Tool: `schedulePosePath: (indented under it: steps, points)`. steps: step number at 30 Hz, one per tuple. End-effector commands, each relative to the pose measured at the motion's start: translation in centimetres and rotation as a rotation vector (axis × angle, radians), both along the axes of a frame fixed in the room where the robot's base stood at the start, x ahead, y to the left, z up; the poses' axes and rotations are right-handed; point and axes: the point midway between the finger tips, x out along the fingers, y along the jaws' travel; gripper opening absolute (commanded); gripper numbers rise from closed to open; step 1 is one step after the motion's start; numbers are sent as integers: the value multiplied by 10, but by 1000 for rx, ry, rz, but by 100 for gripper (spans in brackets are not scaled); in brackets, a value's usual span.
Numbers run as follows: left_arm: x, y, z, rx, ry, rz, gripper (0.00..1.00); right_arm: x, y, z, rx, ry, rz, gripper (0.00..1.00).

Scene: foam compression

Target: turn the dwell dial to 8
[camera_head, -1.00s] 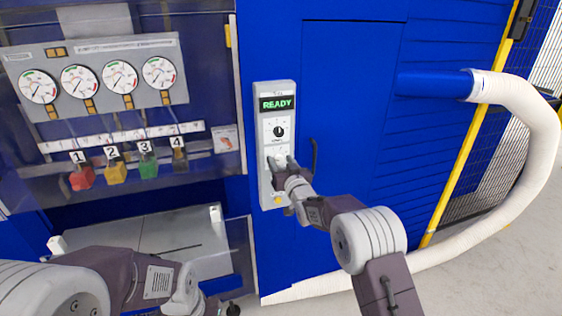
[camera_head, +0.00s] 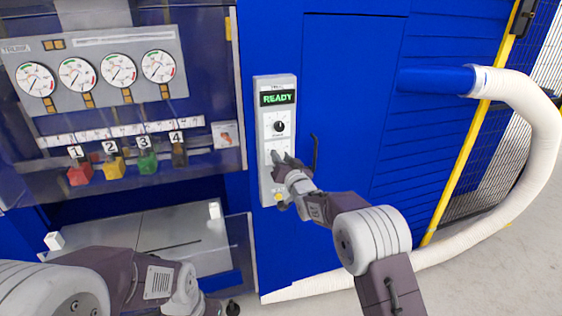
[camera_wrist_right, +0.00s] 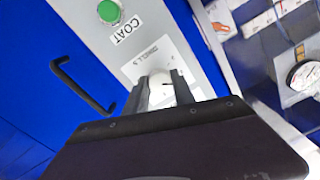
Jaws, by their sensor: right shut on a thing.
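The grey control panel (camera_head: 265,180) stands upright on the blue machine front, with a lit READY display (camera_head: 278,98). An upper black dial (camera_head: 279,126) sits below it. My right gripper (camera_head: 279,157) is at the lower dial, whose face it mostly hides in the head view. In the right wrist view its fingers are shut on a pale round knob, the dwell dial (camera_wrist_right: 160,88), beside a small printed label (camera_wrist_right: 148,52). The dial's setting cannot be read. My left arm is low at the left of the head view; its jaws cannot be made out.
A black handle (camera_head: 315,152) stands out right of the panel. A green button (camera_wrist_right: 108,12) labelled COAT is on the panel near the dial. Gauges (camera_head: 119,70) and numbered coloured blocks (camera_head: 112,167) are at left. A white hose (camera_head: 535,150) curves at right.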

Motion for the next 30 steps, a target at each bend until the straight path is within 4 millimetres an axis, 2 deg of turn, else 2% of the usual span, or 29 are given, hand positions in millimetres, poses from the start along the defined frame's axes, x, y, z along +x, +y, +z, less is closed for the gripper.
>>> schedulePosePath:
  steps: [3,12,30]
  points:
    - [0,0,-10,0,0,0,65,0,0,-3,102,32,0,0]
    - [0,0,-21,0,0,0,65,0,0,-2,374,121,-1,0]
    - [0,0,-32,0,0,0,65,0,-1,-1,906,295,-1,0]
